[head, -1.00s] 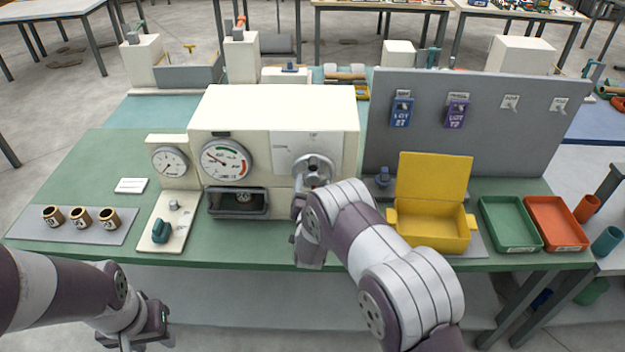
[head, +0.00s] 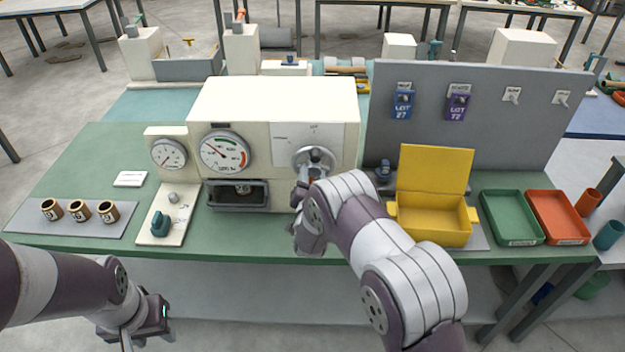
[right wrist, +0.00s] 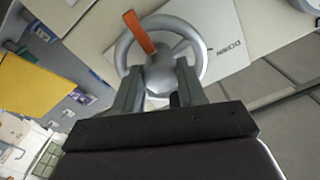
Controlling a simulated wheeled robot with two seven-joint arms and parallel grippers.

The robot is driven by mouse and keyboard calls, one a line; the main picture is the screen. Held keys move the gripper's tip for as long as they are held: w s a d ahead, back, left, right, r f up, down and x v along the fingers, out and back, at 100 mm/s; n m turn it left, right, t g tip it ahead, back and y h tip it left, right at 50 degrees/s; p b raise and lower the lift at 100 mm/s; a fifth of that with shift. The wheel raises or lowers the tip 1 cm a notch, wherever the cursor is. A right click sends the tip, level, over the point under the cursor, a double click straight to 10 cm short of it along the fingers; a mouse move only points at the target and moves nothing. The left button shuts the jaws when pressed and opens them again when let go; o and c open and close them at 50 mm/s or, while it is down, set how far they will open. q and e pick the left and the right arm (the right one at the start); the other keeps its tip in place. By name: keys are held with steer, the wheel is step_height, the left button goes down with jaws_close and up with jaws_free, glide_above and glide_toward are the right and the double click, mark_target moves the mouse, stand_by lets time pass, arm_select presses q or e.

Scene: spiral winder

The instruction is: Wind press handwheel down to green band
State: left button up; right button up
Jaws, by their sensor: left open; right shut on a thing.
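The cream press (head: 275,105) stands on the green bench. Its grey handwheel (head: 314,160) is on the right of the front face, partly covered by my right arm. In the right wrist view, the fingers of my right gripper (right wrist: 158,82) are shut on the hub of the handwheel (right wrist: 203,48). An orange bar (right wrist: 139,32) reaches across the wheel's rim there. The large dial (head: 224,152) has a green band at the top and a red band at the right. Its needle points to the upper left, outside the green. My left gripper (head: 140,332) is open and empty, low at the left before the bench.
A smaller dial (head: 169,154) and a box with a green knob (head: 160,224) stand left of the press. A yellow box (head: 432,225), green tray (head: 513,218) and orange tray (head: 560,217) stand to the right.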

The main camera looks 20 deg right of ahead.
steer(key=m+b, duration=0.3)
steer(key=b, duration=0.1)
steer(key=shift+f, duration=0.15)
steer(key=shift+a+r+m+b, duration=0.1)
steer(key=shift+r+m+b, duration=0.1)
steer(key=shift+m+b, duration=0.65)
steer(key=o, duration=1.1)
steer(key=shift+c, duration=0.2)
steer(key=b+v, duration=0.3)
steer(key=v, duration=0.9)
steer(key=shift+s, duration=0.35)
steer(key=shift+r, duration=0.1)
